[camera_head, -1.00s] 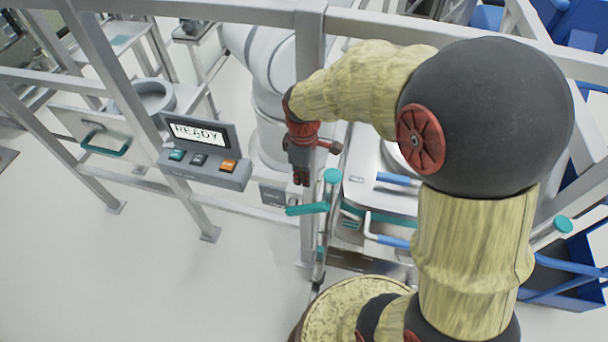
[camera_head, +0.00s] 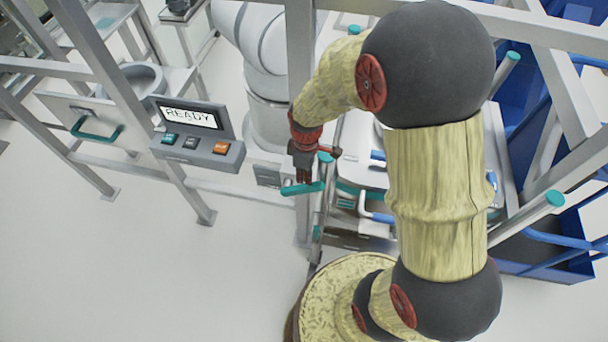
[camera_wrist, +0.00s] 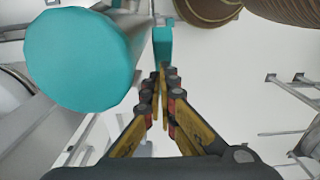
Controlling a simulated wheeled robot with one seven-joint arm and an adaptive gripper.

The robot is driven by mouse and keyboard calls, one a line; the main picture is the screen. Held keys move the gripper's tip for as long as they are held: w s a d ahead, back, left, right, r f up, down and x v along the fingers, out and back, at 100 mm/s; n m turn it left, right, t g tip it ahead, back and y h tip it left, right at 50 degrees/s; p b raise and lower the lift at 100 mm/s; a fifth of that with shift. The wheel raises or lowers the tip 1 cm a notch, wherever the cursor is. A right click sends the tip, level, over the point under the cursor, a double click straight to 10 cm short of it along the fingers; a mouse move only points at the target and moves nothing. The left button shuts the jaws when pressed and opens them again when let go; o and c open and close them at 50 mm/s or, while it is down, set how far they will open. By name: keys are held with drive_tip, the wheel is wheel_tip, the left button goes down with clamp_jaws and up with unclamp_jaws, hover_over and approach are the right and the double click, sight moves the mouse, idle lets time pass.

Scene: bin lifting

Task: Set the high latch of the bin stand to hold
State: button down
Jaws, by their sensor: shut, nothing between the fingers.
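A teal lever (camera_head: 302,189) sticks out to the left beside the grey post, below a round teal knob (camera_head: 326,157). I take the lever to be the latch; the frames do not show clearly which part is the high latch. My gripper (camera_head: 304,180) points down with its fingertips at the lever. In the wrist view the fingers (camera_wrist: 161,82) are closed together with nothing between them. The teal lever end (camera_wrist: 162,44) lies just past the fingertips, and I cannot tell whether they touch. The teal knob (camera_wrist: 82,60) looms large at the left.
A grey control box (camera_head: 197,148) reading READY, with several buttons, stands left. A grey post (camera_head: 299,60) rises close behind my gripper. Blue-handled bin parts (camera_head: 378,216) lie right of the lever, partly behind my arm. A blue bin (camera_head: 560,262) is at far right. The left floor is clear.

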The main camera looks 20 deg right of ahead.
drive_tip(key=shift+s+d+f+b, duration=0.4)
drive_tip(key=shift+d+f, duration=0.15)
drive_tip(key=shift+d, duration=0.1)
drive_tip(key=shift+a+r, duration=0.1)
drive_tip(key=shift+r, duration=0.05)
